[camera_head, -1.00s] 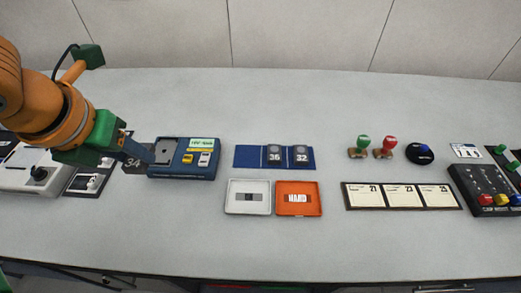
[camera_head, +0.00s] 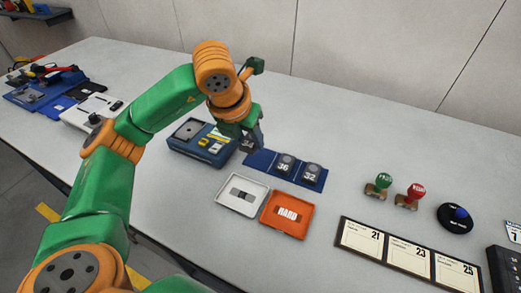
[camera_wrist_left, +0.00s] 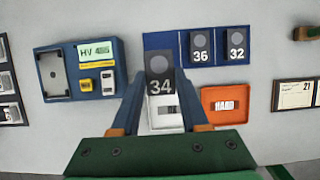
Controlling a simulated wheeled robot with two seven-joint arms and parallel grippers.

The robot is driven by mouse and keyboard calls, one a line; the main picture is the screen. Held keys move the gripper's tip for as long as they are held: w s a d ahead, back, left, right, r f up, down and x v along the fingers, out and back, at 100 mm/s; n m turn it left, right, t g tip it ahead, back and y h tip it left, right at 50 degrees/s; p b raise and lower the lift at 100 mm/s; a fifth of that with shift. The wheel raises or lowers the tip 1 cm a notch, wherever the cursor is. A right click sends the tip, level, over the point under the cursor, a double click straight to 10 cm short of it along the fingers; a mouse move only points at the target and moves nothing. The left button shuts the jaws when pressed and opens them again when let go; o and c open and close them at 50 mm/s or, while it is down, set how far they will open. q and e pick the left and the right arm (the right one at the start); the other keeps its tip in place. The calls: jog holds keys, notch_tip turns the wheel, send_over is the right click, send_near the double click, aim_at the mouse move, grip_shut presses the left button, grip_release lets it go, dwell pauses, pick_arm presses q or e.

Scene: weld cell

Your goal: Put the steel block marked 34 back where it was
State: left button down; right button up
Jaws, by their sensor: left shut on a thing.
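The steel block marked 34 (camera_wrist_left: 160,78) is dark grey with a round spot above its number. My left gripper (camera_head: 249,135) is shut on it; the gripper also shows in the left wrist view (camera_wrist_left: 160,100). The block appears above the left part of the blue mat (camera_head: 309,187), which also shows in the left wrist view (camera_wrist_left: 183,41). Whether it touches the mat I cannot tell. Blocks marked 36 (camera_head: 285,164) and 32 (camera_head: 312,173) sit on the mat's middle and right parts. My right gripper is not in view.
A blue hardness tester (camera_head: 199,143) stands left of the mat. A white tray (camera_head: 225,203) and an orange tray marked HARD (camera_head: 288,215) lie in front. Green (camera_head: 379,185) and red (camera_head: 413,195) stamps and a card strip (camera_head: 407,257) are to the right.

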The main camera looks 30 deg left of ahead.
aim_at(249, 146)
pick_arm(q)
jog(key=w+f, duration=0.3)
jog(key=f, duration=0.1)
jog(key=shift+w+d+f+p, duration=0.15)
jog(key=shift+w+f+p, duration=0.15)
jog(key=shift+w+p, duration=0.1)
notch_tip(249, 146, down, 3)
jog(key=shift+w+r+p, duration=0.1)
jog(key=shift+p, duration=0.5)
jog(key=shift+f, duration=0.25)
jog(key=shift+f+b, duration=0.15)
jog(key=shift+b, duration=0.15)
jog(key=shift+c, duration=2.1)
grip_release()
jog(key=shift+r, duration=0.2)
jog(key=b+v, duration=0.1)
jog(key=v, duration=1.1)
